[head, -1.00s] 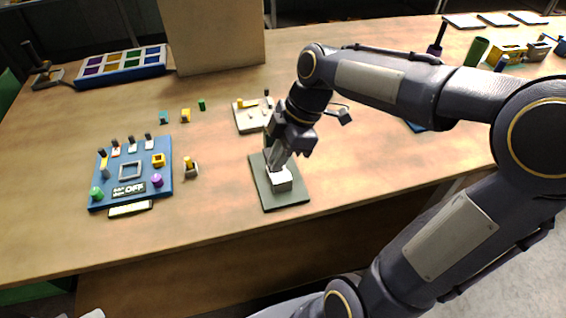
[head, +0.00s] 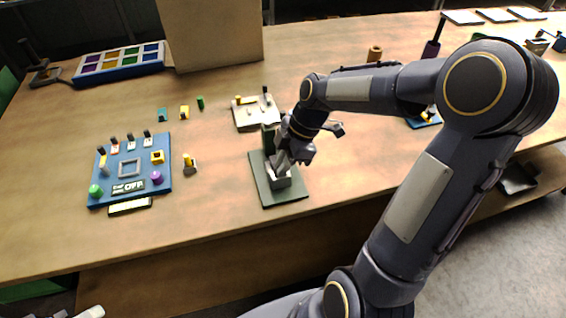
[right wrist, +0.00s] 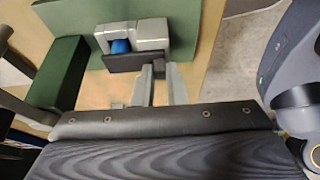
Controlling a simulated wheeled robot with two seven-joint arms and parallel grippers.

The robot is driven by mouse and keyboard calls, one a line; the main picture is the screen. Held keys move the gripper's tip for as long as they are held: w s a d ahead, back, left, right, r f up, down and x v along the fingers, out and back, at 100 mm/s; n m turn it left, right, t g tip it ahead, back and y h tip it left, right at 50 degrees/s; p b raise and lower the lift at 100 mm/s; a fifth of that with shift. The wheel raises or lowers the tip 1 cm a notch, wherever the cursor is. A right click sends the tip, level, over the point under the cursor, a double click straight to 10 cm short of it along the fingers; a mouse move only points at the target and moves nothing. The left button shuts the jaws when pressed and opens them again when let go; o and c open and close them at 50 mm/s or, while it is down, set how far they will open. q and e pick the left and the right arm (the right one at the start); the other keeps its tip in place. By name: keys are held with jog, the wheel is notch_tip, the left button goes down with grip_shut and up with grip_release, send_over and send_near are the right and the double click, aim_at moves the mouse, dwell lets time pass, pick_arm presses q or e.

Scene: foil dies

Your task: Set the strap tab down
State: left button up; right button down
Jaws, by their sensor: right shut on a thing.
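My right gripper (head: 281,162) reaches down over a light grey block (head: 280,181) on a dark green plate (head: 289,197). In the right wrist view its two grey fingers (right wrist: 160,72) meet a dark flat piece, likely the strap tab (right wrist: 137,61), beside the light grey block (right wrist: 150,34). Whether this piece touches the block is unclear. A blue round part (right wrist: 120,46) shows inside the block. In the head view the arm and fingers hide the tab. I cannot make out my left gripper.
A dark green block (right wrist: 58,72) stands on the plate beside the grey block. A pale fixture (head: 252,118) sits behind the plate.

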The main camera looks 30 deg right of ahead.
jog(key=shift+f, duration=0.2)
jog(key=c, duration=1.5)
grip_release()
jog(key=shift+r, duration=0.1)
jog(key=v, duration=1.2)
jog(key=s+a+f+m+t, duration=0.1)
jog(key=s+a+m, duration=0.2)
jog(key=s+m, duration=0.2)
jog(key=s+a+f+m+t, duration=0.1)
jog(key=s+a+m+t, duration=0.1)
jog(key=s+m, duration=0.3)
jog(key=s+a+f+m+t, duration=0.1)
jog(key=s+a+f+m, duration=0.1)
jog(key=s+m, duration=0.4)
jog(key=shift+a+f+m+t+h, duration=0.1)
jog(key=shift+a+m+t+h, duration=0.2)
jog(key=shift+a+m, duration=0.45)
jog(key=shift+a, duration=0.1)
